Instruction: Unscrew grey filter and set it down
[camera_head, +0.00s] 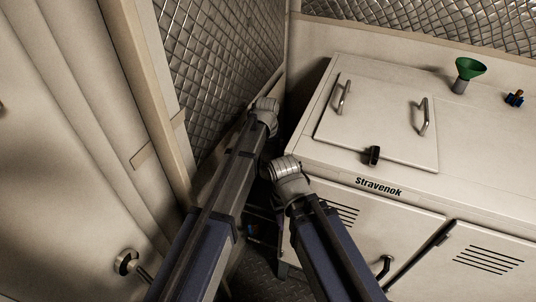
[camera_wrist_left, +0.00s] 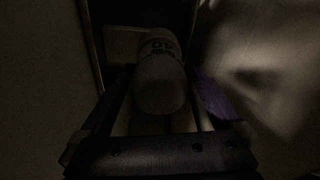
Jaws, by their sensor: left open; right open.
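In the dim left wrist view the grey filter (camera_wrist_left: 160,82) is a pale cylinder with dark lettering near its far end. My left gripper (camera_wrist_left: 162,100) is open, with one purple-edged finger on each side of the filter. I cannot tell whether the fingers touch it. In the head view my left arm reaches far into the gap between the quilted wall and the cabinet; its gripper and the filter are hidden there. My right arm ends in a bent grey joint beside the cabinet's front left corner, and its gripper cannot be made out.
The white Stravenok cabinet (camera_head: 390,185) fills the right side, with a handled lid (camera_head: 380,115) on top. The quilted wall (camera_head: 215,80) bounds the narrow gap.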

